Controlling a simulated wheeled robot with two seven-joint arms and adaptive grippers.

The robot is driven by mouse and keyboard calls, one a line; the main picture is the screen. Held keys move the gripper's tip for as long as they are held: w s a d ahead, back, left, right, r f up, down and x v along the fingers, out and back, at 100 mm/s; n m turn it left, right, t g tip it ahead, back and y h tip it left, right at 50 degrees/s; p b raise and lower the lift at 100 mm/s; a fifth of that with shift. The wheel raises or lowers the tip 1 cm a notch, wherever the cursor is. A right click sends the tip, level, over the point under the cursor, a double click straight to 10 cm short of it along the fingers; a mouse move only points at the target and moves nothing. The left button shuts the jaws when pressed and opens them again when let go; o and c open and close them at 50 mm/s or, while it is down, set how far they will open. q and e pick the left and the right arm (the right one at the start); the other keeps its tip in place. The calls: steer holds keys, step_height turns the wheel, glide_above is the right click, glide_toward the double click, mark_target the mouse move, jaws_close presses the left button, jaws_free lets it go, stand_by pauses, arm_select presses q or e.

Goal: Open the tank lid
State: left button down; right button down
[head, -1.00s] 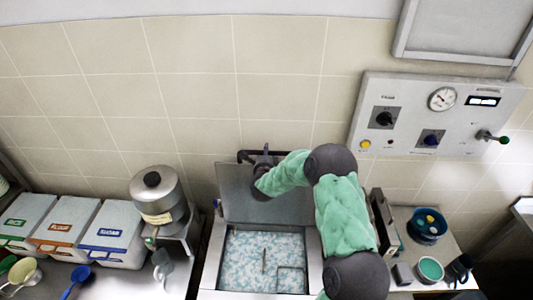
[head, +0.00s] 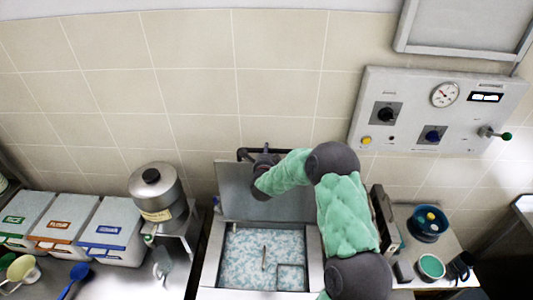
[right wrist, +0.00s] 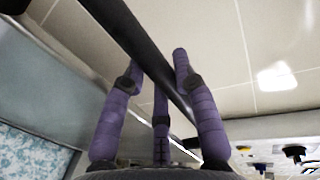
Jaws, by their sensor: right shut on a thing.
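The tank (head: 207,262) is open, with blue-and-white speckled contents showing inside. Its flat grey lid (head: 236,196) stands raised, nearly upright, at the back of the opening near the tiled wall. A dark bar handle (head: 243,154) runs along the lid's upper edge. My right gripper (head: 265,157) is at this bar, partly hidden by its own wrist. In the right wrist view, its purple fingers (right wrist: 160,78) are closed around the dark bar (right wrist: 133,38). My left gripper is not in view.
A metal pot (head: 159,195) stands left of the tank, beside white bins (head: 110,238) and scoops. A control panel (head: 435,115) hangs on the wall at right. Below it are a blue pot (head: 428,226) and a teal-filled cup (head: 430,267). My right arm crosses the tank's right side.

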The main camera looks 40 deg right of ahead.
steer(key=s+a+f+t+h+b, duration=0.2)
steer(key=s+a+b, duration=0.6)
steer(key=b, duration=0.4)
steer(key=shift+s+b, duration=0.3)
steer(key=shift+s, duration=0.45)
steer(key=c, duration=0.9)
jaws_free()
steer(key=shift+r, duration=0.15)
steer(key=shift+c, duration=0.2)
steer(key=shift+s+a, duration=0.1)
steer(key=v, duration=1.1)
steer(key=shift+s+a, duration=0.2)
steer(key=shift+s, duration=0.15)
